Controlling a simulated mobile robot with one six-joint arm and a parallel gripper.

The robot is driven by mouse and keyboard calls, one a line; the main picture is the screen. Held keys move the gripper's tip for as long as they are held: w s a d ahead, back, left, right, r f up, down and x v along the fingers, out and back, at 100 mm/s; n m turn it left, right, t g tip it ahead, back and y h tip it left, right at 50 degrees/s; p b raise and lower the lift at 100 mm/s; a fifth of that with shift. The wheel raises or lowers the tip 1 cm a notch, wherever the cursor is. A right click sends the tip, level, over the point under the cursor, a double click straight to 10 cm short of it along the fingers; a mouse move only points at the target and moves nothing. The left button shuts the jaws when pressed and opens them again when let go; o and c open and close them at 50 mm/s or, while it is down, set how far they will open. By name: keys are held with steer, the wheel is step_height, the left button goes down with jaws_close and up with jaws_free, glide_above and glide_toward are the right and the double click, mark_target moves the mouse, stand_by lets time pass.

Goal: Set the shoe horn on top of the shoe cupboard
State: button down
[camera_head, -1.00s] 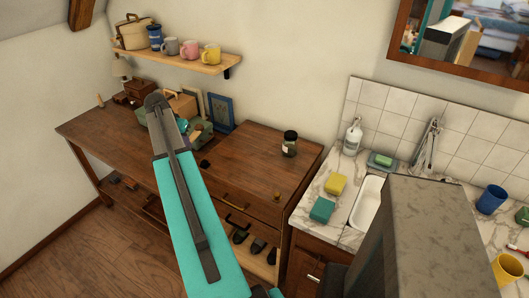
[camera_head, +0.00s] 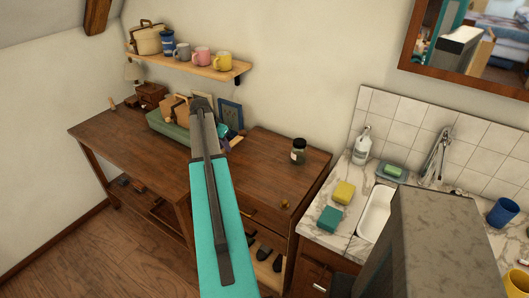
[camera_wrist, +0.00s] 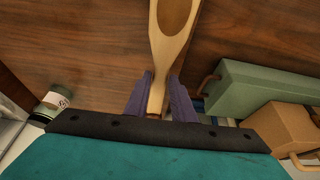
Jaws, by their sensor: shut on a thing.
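The shoe horn (camera_wrist: 166,52) is pale wood, with its broad, rounded end pointing up in the wrist view. My gripper (camera_wrist: 160,82) has purple fingers shut on its narrow part. The shoe cupboard (camera_head: 262,172) is dark wood, with drawers and dark shoes on an open shelf below. It stands between the long table and the sink counter.
A dark-lidded jar (camera_head: 298,152) stands on the cupboard's top, also at left in the wrist view (camera_wrist: 54,99). A green box (camera_head: 168,128) and picture frames (camera_head: 230,114) stand on the table (camera_head: 125,135). A mug shelf (camera_head: 190,64) hangs above. The cupboard's front top looks mostly clear.

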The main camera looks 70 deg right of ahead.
steer(key=s+d+p, duration=0.1)
steer(key=s+d, duration=0.2)
steer(key=s+d+p, duration=0.2)
steer(key=s+d, duration=0.1)
steer(key=s, duration=0.1)
steer(key=s+d+f+p, duration=0.1)
steer(key=s+d+p, duration=0.1)
steer(key=s+d, duration=0.1)
steer(key=shift+s+d, duration=0.2)
steer(key=shift+d, duration=0.1)
steer(key=shift+s+d+f, duration=0.2)
steer(key=shift+s+d, duration=0.15)
steer(key=shift+s, duration=0.05)
steer(key=shift+f, duration=0.1)
steer(key=shift+f+p, duration=0.95)
steer(key=shift+f, duration=0.75)
steer(key=shift+f, duration=0.15)
steer(key=c, duration=1.5)
jaws_free()
